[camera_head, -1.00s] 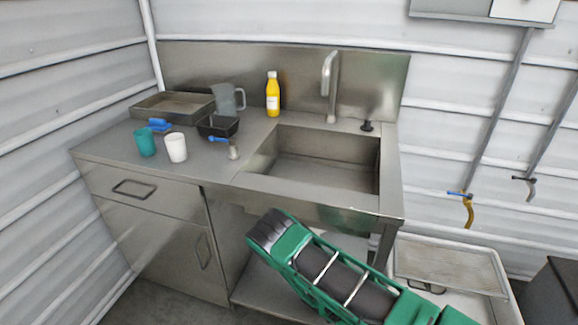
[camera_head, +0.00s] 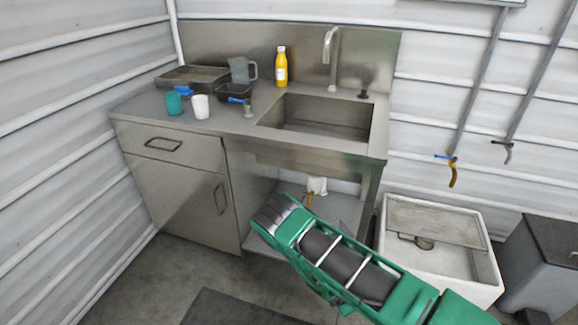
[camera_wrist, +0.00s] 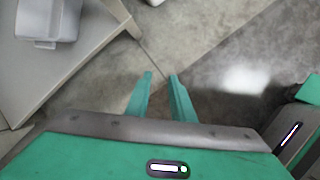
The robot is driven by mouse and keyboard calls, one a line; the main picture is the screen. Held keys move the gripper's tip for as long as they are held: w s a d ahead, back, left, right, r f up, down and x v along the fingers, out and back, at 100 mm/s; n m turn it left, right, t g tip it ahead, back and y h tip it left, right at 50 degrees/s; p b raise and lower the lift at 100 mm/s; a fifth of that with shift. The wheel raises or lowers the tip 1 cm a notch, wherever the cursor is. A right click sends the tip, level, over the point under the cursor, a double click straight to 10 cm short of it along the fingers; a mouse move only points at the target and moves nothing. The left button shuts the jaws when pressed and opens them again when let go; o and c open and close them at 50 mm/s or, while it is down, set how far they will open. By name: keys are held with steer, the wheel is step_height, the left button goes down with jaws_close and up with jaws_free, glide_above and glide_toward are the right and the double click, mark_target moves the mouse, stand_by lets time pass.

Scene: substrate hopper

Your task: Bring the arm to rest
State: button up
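My gripper (camera_wrist: 160,77) shows in the wrist view as two green fingers with a gap between them. It is open, with nothing between the fingertips, above bare grey floor. In the head view my green arm reaches up from the lower right and is bent in front of the sink unit's lower part. My gripper cannot be made out there.
The steel sink unit (camera_head: 185,150) stands behind my arm, with cups, trays and a yellow bottle (camera_head: 281,67) on top. A white basin (camera_head: 470,282) and a dark-topped grey cabinet (camera_head: 545,262) stand at right. A dark mat (camera_head: 240,308) lies on the floor.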

steer(key=w+d+r+m, duration=0.1)
steer(key=w+r+m, duration=0.1)
steer(key=r, duration=0.4)
steer(key=w+d+r+m, duration=0.1)
steer(key=w+r+m, duration=0.2)
steer(key=r, duration=0.3)
steer(key=s+d+r+m+g, duration=0.1)
steer(key=d+r+m, duration=0.3)
steer(key=r, duration=0.6)
steer(key=s+d+r+m+g, duration=0.1)
steer(key=d+r+m, duration=0.25)
steer(key=r, duration=0.65)
steer(key=s+d+r+m+g, duration=0.1)
steer(key=d+r+m, duration=0.3)
steer(key=r, duration=0.5)
steer(key=s+d+r+m+y, duration=0.1)
steer(key=s+d+r+m, duration=0.35)
steer(key=s+r, duration=0.4)
steer(key=s+r+m+y, duration=0.1)
steer(key=s+r+m, duration=0.3)
steer(key=s+r, duration=0.3)
steer(key=s+d+r+m+y, duration=0.1)
steer(key=s+r+m, duration=0.3)
steer(key=s+r, duration=0.4)
steer(key=s, duration=0.7)
steer(key=shift+d+g, duration=0.2)
steer(key=shift+g, duration=0.2)
